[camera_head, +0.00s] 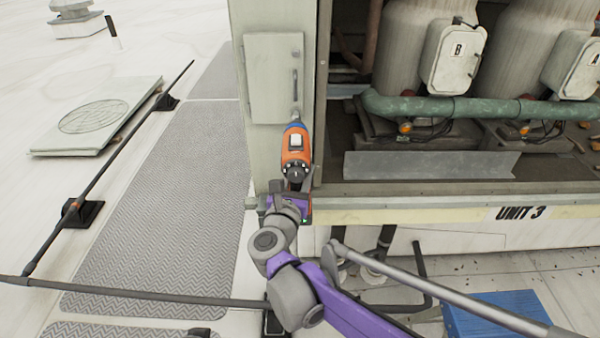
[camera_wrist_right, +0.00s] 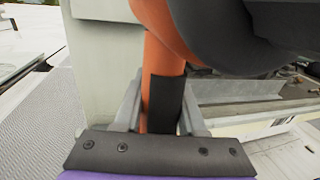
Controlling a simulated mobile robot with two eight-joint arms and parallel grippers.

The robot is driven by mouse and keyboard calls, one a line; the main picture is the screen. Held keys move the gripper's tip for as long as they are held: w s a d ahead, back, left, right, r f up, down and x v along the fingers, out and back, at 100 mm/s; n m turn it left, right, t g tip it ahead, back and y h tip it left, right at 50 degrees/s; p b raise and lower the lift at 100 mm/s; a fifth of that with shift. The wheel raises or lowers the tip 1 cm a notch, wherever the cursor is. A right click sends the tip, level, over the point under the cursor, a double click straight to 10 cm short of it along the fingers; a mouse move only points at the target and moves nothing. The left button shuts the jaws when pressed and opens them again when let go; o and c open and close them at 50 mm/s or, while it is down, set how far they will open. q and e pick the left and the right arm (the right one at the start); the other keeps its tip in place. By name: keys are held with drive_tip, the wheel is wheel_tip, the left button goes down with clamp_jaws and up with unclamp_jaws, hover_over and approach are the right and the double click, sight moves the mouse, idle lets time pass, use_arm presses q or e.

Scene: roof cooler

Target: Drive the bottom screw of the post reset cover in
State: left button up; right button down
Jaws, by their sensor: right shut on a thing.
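The post reset cover (camera_head: 274,78) is a pale grey-green plate with a handle, on the post at the left of the open unit. My right gripper (camera_head: 288,190) is shut on an orange and blue power driver (camera_head: 296,150). The driver's nose points up at the cover's lower right edge; I cannot tell whether its bit touches the screw, which is hidden there. In the right wrist view, the fingers (camera_wrist_right: 160,108) close around the driver's orange and black handle (camera_wrist_right: 160,75). My left gripper is not in view.
The open unit holds tanks with white boxes (camera_head: 453,55), a green pipe (camera_head: 440,106) and a loose grey metal strip (camera_head: 430,164). A rail (camera_head: 120,130) on black feet crosses the roof at left.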

sight(300, 186)
drive_tip(key=shift+w, duration=1.15)
idle(2.4)
drive_tip(key=shift+s, duration=3.5)
